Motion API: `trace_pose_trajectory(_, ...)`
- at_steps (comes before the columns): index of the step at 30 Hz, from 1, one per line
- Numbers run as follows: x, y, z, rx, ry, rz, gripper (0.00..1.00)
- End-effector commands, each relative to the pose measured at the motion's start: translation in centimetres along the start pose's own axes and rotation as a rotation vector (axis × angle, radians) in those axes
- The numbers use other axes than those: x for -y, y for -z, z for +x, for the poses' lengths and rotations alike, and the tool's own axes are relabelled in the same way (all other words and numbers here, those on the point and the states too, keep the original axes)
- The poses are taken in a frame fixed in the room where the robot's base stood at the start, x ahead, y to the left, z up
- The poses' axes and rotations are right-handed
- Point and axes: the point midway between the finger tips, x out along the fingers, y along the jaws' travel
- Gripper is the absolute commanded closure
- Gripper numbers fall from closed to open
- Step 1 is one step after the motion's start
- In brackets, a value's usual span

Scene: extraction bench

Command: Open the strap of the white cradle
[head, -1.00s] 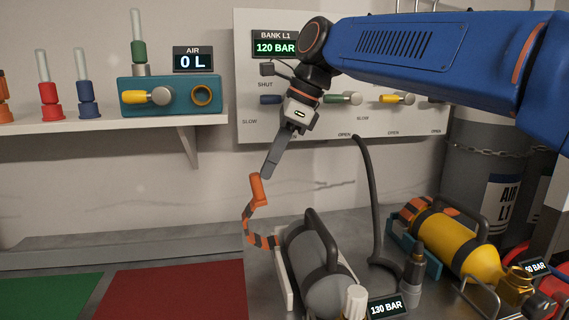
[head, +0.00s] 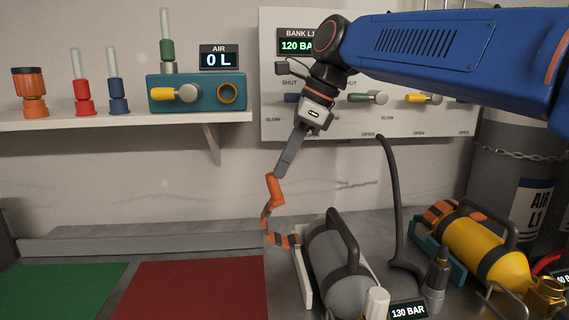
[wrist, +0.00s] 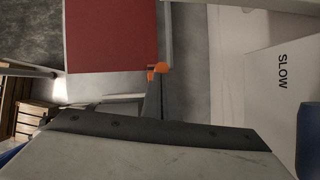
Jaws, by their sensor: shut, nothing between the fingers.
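The white cradle (head: 302,271) stands on the bench and holds a grey cylinder (head: 352,282) with a dark handle. An orange-and-black strap (head: 281,239) sticks out from the cradle's left side, away from the cylinder, and bends upward. Its orange end tab (head: 275,190) is at the top. My gripper (head: 280,172) points down, shut, with its tip at the tab; touching or just apart, I cannot tell. In the wrist view the tab (wrist: 158,68) shows at the tip of my gripper (wrist: 152,85).
A yellow cylinder (head: 485,254) lies in a teal cradle (head: 428,250) to the right. A black hose (head: 394,190) and a small dark fitting (head: 437,270) stand between the cradles. A valve panel (head: 375,125) is behind. Red (head: 195,290) and green (head: 60,290) mats lie left.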

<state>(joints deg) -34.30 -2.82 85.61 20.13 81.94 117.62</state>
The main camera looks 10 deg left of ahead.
Motion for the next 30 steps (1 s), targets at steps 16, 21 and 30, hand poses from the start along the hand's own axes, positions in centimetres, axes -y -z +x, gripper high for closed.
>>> trace_pose_trajectory(16, 0.9, 2.1, -7.0, 0.001, 0.003, -0.003, 1.00)
trace_pose_trajectory(21, 0.8, 1.8, -10.1, 0.001, 0.002, -0.003, 1.00)
trace_pose_trajectory(30, 0.7, 1.6, -12.8, 0.000, 0.000, -0.002, 1.00)
